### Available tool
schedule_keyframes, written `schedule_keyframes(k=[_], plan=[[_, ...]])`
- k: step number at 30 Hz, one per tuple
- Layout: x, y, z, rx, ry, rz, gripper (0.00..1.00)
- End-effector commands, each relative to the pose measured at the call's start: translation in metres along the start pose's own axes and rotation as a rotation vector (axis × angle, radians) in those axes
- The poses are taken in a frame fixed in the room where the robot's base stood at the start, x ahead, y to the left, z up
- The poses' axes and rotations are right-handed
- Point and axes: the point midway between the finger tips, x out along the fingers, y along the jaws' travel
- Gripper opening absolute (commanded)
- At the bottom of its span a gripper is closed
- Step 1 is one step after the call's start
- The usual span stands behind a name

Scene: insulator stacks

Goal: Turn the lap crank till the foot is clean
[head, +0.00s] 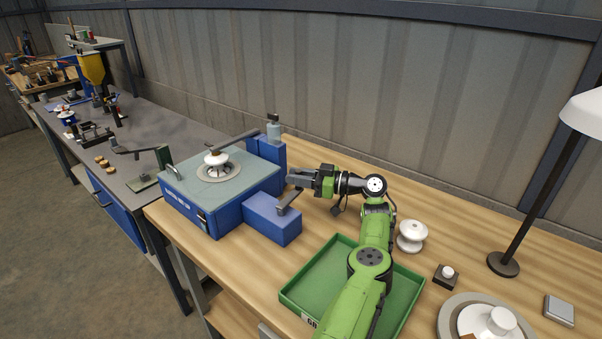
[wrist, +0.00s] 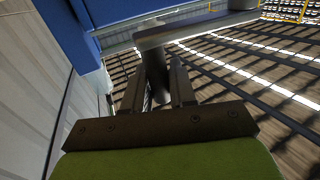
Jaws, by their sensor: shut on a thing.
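The blue lap machine (head: 195,208) stands at the left end of the wooden bench. A white insulator (head: 216,160) sits foot down on the round lap plate (head: 218,175), under a dark bar; its underside is hidden. The grey lap crank (head: 289,203) is on the blue box at the machine's right side, its arm slanting up to the right. My gripper (head: 294,178) is at the crank's upper end. In the wrist view my gripper (wrist: 158,88) is shut on the crank's dark handle (wrist: 154,66), with the flat crank arm (wrist: 195,32) beyond it.
A green tray (head: 318,275) lies under my arm. A white insulator (head: 411,236), a small dark block with a white knob (head: 446,275), a round plate (head: 450,318) and a lamp (head: 503,263) are to the right. A grey workbench (head: 165,130) stands at the left.

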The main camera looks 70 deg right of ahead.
Motion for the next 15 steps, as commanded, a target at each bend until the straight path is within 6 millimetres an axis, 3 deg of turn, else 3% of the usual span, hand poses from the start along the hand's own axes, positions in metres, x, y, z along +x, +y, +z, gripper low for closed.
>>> schedule_keyframes(k=[15], plan=[[0.009,0.0009,0.0025,0.005,-0.005,-0.054,0.0]])
